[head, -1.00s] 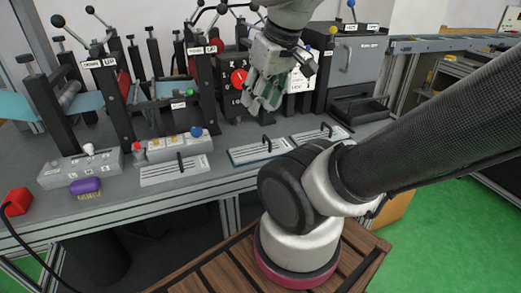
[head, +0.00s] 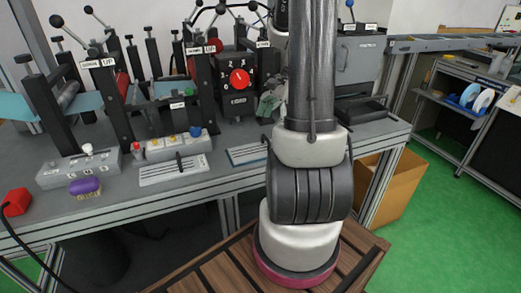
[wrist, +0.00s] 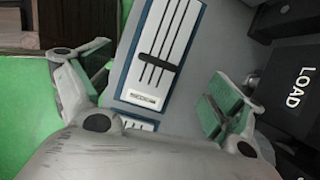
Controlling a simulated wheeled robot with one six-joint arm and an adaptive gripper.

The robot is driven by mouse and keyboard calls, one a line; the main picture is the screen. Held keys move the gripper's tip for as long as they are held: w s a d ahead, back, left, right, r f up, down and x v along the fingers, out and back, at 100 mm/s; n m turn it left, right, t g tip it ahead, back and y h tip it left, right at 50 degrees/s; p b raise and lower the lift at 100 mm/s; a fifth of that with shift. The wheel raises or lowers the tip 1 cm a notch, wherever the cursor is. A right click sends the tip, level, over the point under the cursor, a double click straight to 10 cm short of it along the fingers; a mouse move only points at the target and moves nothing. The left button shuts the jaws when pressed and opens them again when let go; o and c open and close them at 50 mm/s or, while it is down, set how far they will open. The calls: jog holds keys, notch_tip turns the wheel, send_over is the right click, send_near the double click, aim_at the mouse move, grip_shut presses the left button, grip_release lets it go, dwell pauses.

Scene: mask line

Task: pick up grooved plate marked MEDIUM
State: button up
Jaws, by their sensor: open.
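In the wrist view a white grooved plate (wrist: 165,55) with a blue edge and a black handle lies on the grey bench. Its small label is too blurred to read. My gripper (wrist: 150,92) is open above it, its green-padded fingers on either side and apart from it. Part of a second blue-edged plate (wrist: 137,124) shows below it. In the head view a grooved plate (head: 174,171) lies at the left and a blue-edged one (head: 246,153) at the middle. My arm covers the bench to the right, where another plate showed earlier. My gripper (head: 268,105) is mostly hidden there.
The bench (head: 215,165) holds a roller machine at the back left, a button box (head: 172,146) and a purple brush (head: 85,186). A black housing marked LOAD (wrist: 294,85) stands close to the right finger. A cardboard box (head: 388,185) stands right of the bench.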

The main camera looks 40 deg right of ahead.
aim_at(266, 137)
jog(key=shift+f+m, duration=0.15)
jog(key=shift+m, duration=0.35)
jog(key=shift+a+f, duration=0.15)
jog(key=shift+f, duration=0.05)
jog(key=x, duration=0.7)
jog(key=shift+f, duration=0.15)
jog(key=c, duration=1.4)
